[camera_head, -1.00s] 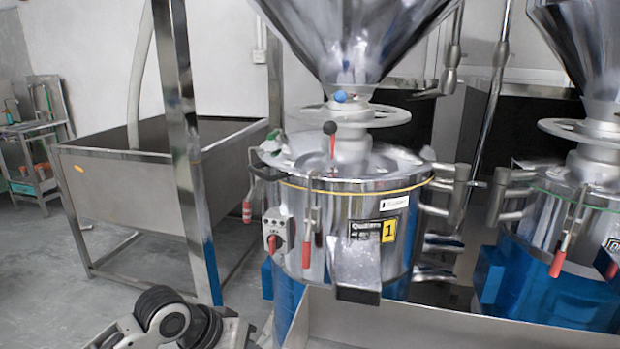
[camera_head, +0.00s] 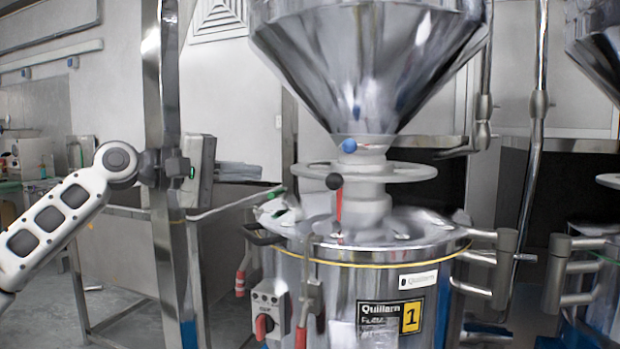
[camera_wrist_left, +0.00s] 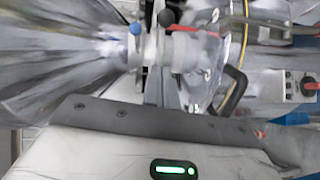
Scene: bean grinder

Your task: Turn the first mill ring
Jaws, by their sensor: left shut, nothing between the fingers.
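The first mill ring (camera_head: 405,172) is a pale grey handwheel around the neck under the steel hopper of the mill with the yellow "1" label. A blue ball knob (camera_head: 348,146) sits above its rim. A black-balled red lever (camera_head: 337,205) stands in front of its left side. My left gripper (camera_head: 255,172) is left of the ring, at about its height in the picture, apart from it and empty. Its fingers look closed. The left wrist view is sideways and shows the blue knob (camera_wrist_left: 135,28), the red lever (camera_wrist_left: 190,29) and slim dark fingers (camera_wrist_left: 152,50). My right gripper is out of view.
The steel hopper (camera_head: 370,60) flares above the ring. The mill lid (camera_head: 420,228) with its clamps lies below. A steel post (camera_head: 168,230) and an open steel bin (camera_head: 125,235) stand at left. A second mill (camera_head: 595,260) is at the right edge.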

